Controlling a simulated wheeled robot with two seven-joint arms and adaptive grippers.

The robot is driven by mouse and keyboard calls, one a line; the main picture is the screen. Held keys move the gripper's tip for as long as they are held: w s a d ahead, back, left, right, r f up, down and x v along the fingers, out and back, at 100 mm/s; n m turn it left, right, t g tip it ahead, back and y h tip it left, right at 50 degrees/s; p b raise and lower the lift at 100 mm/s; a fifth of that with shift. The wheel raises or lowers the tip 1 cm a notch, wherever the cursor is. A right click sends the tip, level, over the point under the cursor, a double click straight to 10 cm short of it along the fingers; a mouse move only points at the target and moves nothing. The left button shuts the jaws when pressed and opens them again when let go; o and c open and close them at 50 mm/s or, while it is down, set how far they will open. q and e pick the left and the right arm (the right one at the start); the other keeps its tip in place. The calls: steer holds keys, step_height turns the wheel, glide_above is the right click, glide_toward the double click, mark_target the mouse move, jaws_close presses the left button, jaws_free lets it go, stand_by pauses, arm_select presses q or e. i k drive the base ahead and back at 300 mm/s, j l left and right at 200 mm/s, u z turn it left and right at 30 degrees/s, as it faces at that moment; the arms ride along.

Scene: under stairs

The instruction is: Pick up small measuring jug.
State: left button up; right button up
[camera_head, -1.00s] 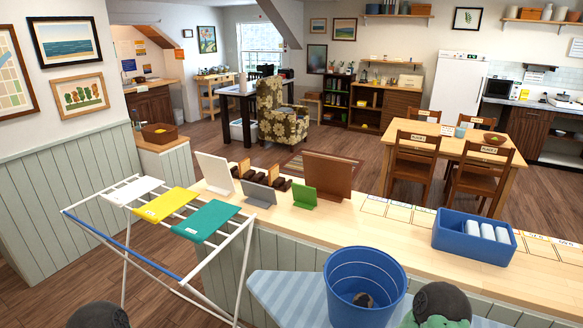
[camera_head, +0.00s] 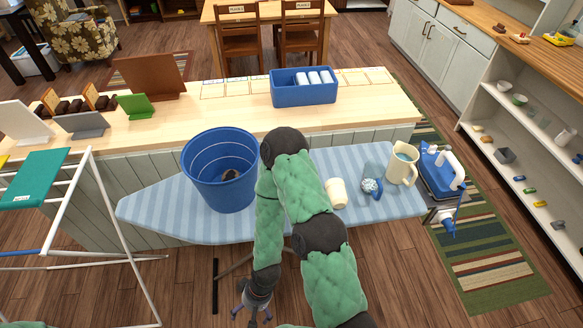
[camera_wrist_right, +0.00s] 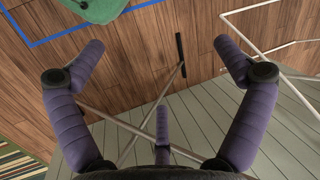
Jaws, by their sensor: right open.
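Several vessels stand on the striped ironing board (camera_head: 155,208). A small cream cup-like vessel (camera_head: 337,193) is just right of my forearm. A clear vessel with blue on it (camera_head: 371,183) is beside it, and a larger cream jug with a handle (camera_head: 402,164) is further right. I cannot tell for sure which is the small measuring jug. My right gripper (camera_head: 254,303) is low in front of the board, left of and apart from these vessels. In the right wrist view its purple fingers (camera_wrist_right: 160,78) are spread and empty, with floor beyond. My left gripper is out of view.
A blue bucket (camera_head: 219,185) stands left of my forearm on the board. A blue iron (camera_head: 440,172) is at the board's right end. Behind is a counter with a blue bin (camera_head: 303,94). A drying rack (camera_head: 100,240) stands at left, open shelves (camera_head: 520,140) at right.

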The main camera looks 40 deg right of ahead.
mark_target(374, 172)
steer(key=z, duration=2.15)
